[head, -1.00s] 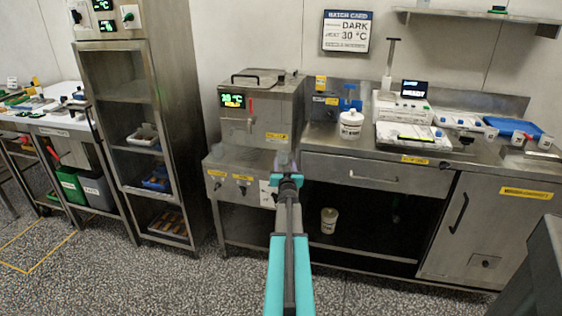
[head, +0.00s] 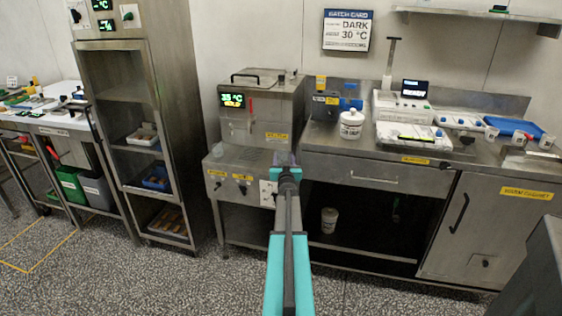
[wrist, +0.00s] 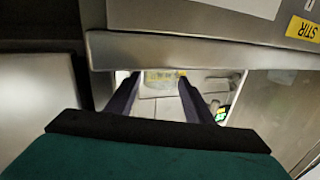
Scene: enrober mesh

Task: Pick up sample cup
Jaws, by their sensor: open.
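A small clear cup (head: 218,150) seems to stand on the left of the front ledge of the steel melter (head: 262,118); I cannot tell if it is the sample cup. Small white cups with dark marks (head: 491,133) stand at the right end of the counter. My gripper (head: 285,160) is in front of the melter's lower right edge, to the right of the clear cup and apart from it. In the wrist view, my gripper's dark fingers (wrist: 158,90) are spread, and no cup can be made out between them.
A white lidded tub (head: 351,124) stands on the counter (head: 320,143) right of the melter. Another tub (head: 329,220) stands on the shelf below. A tall steel rack (head: 170,90) is at left. The speckled floor in front is clear.

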